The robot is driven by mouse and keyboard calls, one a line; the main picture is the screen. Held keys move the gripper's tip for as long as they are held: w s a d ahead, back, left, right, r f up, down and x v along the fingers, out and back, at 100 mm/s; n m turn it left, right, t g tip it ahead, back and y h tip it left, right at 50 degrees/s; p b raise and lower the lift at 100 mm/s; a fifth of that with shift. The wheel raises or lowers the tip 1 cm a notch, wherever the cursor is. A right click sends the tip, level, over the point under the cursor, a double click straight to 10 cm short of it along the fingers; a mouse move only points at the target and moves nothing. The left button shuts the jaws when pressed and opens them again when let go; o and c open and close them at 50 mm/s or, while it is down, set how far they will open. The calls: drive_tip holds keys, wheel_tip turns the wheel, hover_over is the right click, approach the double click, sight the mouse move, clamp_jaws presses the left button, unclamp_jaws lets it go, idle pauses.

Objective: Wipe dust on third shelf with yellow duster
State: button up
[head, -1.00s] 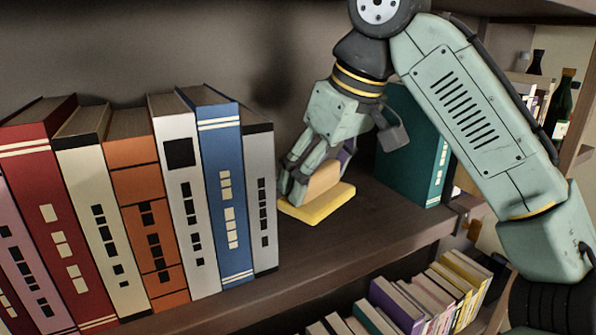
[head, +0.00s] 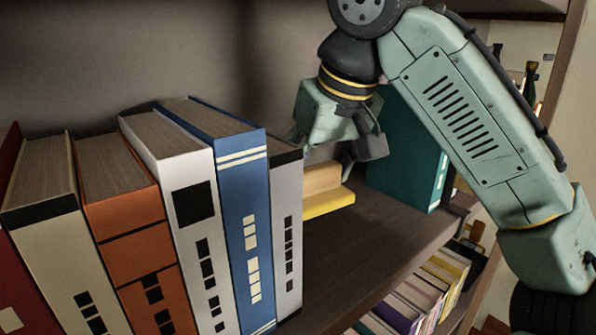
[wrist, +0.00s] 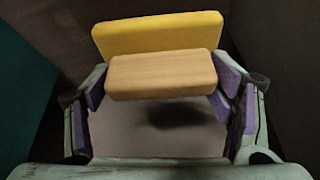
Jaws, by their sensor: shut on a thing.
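The yellow duster (head: 328,204) has a yellow pad and a tan wooden block handle. In the head view it is low at the shelf surface (head: 365,235), partly hidden behind the grey book. My gripper (wrist: 160,80) is shut on the duster's wooden handle (wrist: 160,74), with purple finger pads at both its ends. The yellow pad (wrist: 157,33) shows beyond the handle in the wrist view. No dust can be made out clearly.
A row of upright books, with a blue book (head: 240,215) and a grey book (head: 286,235), stands left of my gripper. A teal book (head: 408,150) stands to the right. Bare shelf lies between them. More books (head: 425,290) sit on the shelf below.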

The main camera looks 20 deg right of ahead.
sight(305, 196)
drive_tip(key=shift+w+r, duration=0.1)
drive_tip(key=shift+r, duration=0.05)
drive_tip(key=shift+a+r+p, duration=0.3)
drive_tip(key=shift+a+p, duration=0.05)
drive_tip(key=shift+a, duration=0.05)
drive_tip(key=shift+s+a+r, duration=0.1)
drive_tip(key=shift+s+a, duration=0.05)
drive_tip(key=shift+s, duration=0.2)
drive_tip(key=shift+a+f, duration=0.25)
drive_tip(key=shift+f, duration=0.35)
drive_tip(key=f+b, duration=0.2)
drive_tip(key=f, duration=0.1)
drive_tip(key=f+b, duration=0.1)
drive_tip(key=shift+a+f+b, duration=0.3)
drive_tip(key=shift+f, duration=0.1)
drive_tip(key=shift+d+f+b, duration=0.1)
drive_tip(key=shift+f+b, duration=0.5)
drive_tip(key=shift+f, duration=0.4)
